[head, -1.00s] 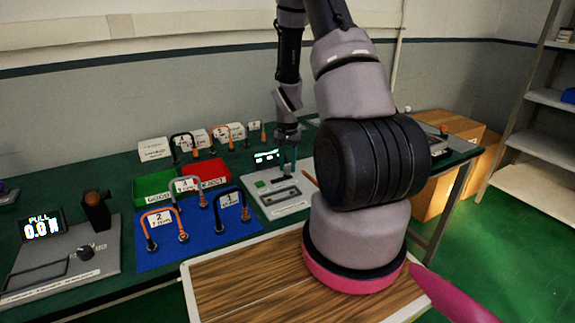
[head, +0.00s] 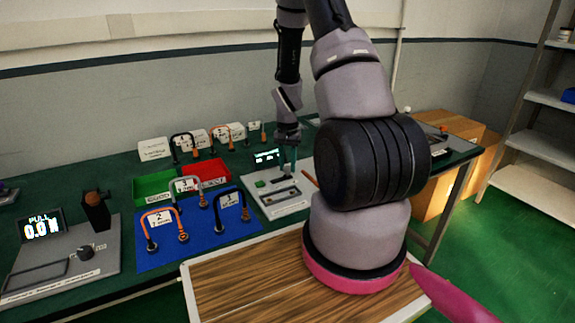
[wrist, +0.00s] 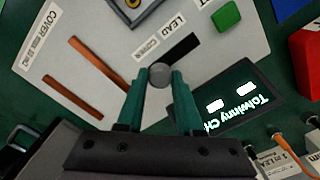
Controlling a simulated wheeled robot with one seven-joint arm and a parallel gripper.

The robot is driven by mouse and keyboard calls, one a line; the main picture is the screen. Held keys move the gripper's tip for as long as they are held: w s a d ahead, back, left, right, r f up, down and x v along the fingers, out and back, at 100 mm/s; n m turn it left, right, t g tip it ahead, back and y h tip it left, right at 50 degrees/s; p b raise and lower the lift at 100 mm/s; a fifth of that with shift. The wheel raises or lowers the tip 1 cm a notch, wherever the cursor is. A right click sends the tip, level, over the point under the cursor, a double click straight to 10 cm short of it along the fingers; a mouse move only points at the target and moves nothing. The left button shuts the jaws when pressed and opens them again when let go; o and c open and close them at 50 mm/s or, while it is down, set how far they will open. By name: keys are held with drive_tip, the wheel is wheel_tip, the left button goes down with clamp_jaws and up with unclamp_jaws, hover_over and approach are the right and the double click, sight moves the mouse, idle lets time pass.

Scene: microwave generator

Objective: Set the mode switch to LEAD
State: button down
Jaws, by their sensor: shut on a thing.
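The mode switch is a round grey knob (wrist: 159,74) in a dark slot (wrist: 182,46) on a light grey tester panel (wrist: 225,50). In the wrist view the knob sits at the slot's lower-left end. The slot's free part runs up and right. In the head view the gripper (head: 290,166) is over the tester (head: 284,206); the knob is too small to make out there.
The tester has a lit screen (wrist: 232,104), a green button (wrist: 228,16) and a COVER label (wrist: 38,38) by brown slots. A blue mat (head: 200,236) with cable leads, a green bin (head: 153,186) and a red bin (head: 206,171) lie left of it.

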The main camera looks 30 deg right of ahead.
sight(274, 181)
drive_tip(key=shift+a, duration=2.5)
drive_tip(key=c, duration=0.5)
unclamp_jaws()
drive_tip(key=shift+a, duration=0.1)
drive_tip(key=shift+c, duration=0.2)
drive_tip(key=shift+r, duration=0.1)
wheel_tip(274, 181, up, 11)
